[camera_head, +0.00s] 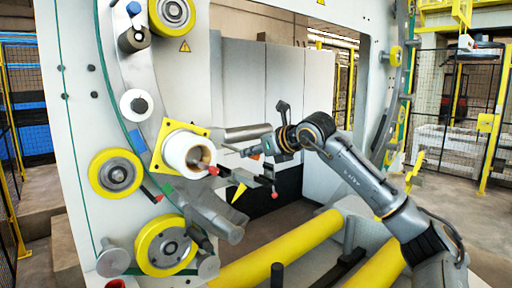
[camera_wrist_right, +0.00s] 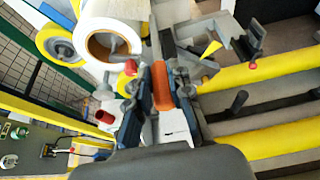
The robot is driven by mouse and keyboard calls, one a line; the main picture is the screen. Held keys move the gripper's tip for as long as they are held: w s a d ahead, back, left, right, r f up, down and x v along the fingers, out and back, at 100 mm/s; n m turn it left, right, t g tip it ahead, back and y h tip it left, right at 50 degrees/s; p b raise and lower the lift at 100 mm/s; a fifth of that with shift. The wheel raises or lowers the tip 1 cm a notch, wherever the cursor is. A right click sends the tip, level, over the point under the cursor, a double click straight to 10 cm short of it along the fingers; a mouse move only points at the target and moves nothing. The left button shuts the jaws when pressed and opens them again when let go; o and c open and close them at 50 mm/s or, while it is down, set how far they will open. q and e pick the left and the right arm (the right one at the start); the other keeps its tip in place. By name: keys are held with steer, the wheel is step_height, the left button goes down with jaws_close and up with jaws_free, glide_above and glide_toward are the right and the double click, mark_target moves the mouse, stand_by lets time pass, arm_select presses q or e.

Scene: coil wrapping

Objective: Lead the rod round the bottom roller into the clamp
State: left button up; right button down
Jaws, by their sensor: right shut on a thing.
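My right gripper (camera_head: 262,149) reaches in from the right, in front of the ring machine. In the right wrist view its dark fingers (camera_wrist_right: 162,97) are shut on an orange rod piece (camera_wrist_right: 162,84), seemingly the rod's grip. In the head view a thin rod end (camera_head: 231,148) points left from the gripper, towards the white spool (camera_head: 178,151). A yellow-rimmed roller (camera_head: 166,246) sits low on the ring, below and left of the gripper. A bracket with red knobs (camera_head: 262,180), possibly the clamp, is just below the gripper. My left gripper is out of view.
Another yellow-rimmed roller (camera_head: 116,174) sits left of the spool. A grey cylinder (camera_head: 215,218) juts out below it. Yellow bars (camera_head: 280,252) run along the lower front. The spool also shows close by in the wrist view (camera_wrist_right: 115,28).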

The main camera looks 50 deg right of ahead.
steer(key=s+d+f+p+x, duration=0.1)
steer(key=p+x, duration=0.3)
steer(key=x, duration=0.6)
steer(key=shift+w+f, duration=0.3)
steer(key=shift+f, duration=0.45)
steer(key=shift+r, duration=0.25)
stand_by(0.4)
steer(key=shift+d, duration=0.1)
steer(key=shift+s+d+p, duration=0.1)
steer(key=shift+d+p, duration=0.15)
steer(key=shift+d, duration=0.65)
steer(key=shift+s+d+p, duration=0.15)
steer(key=shift+d+p, duration=0.05)
steer(key=shift+d, duration=0.7)
steer(key=shift+f, duration=0.1)
step_height(320, 180, down, 8)
steer(key=b, duration=0.6)
steer(key=shift+b, duration=0.35)
